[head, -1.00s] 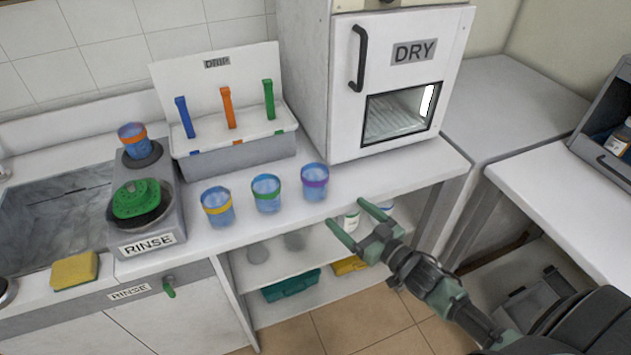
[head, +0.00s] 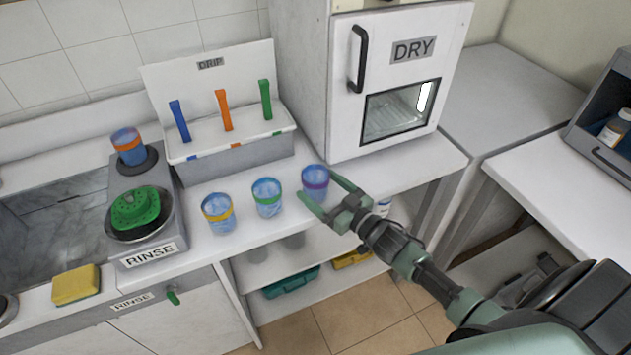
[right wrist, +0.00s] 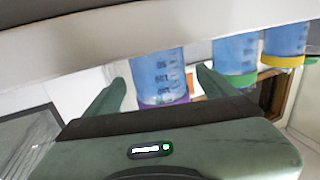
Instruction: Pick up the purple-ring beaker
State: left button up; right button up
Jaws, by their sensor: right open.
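The purple-ring beaker (head: 315,180) is blue and clear and stands upright on the white counter, rightmost in a row of three. My right gripper (head: 318,190) is open, with its fingers reaching to either side of this beaker. In the right wrist view the purple-ring beaker (right wrist: 160,76) appears between the two open fingers (right wrist: 160,88), with its purple band low in the picture. I cannot tell whether a finger touches it. My left gripper is not in view.
A green-ring beaker (head: 267,198) and a yellow-ring beaker (head: 217,213) stand to the left. An orange-ring beaker (head: 128,146) stands on the rinse unit (head: 168,232). The drip rack (head: 240,150) and dry cabinet (head: 345,80) are behind.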

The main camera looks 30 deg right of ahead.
jog(key=shift+x, duration=1.2)
jog(key=shift+s, duration=0.1)
jog(key=c, duration=1.5)
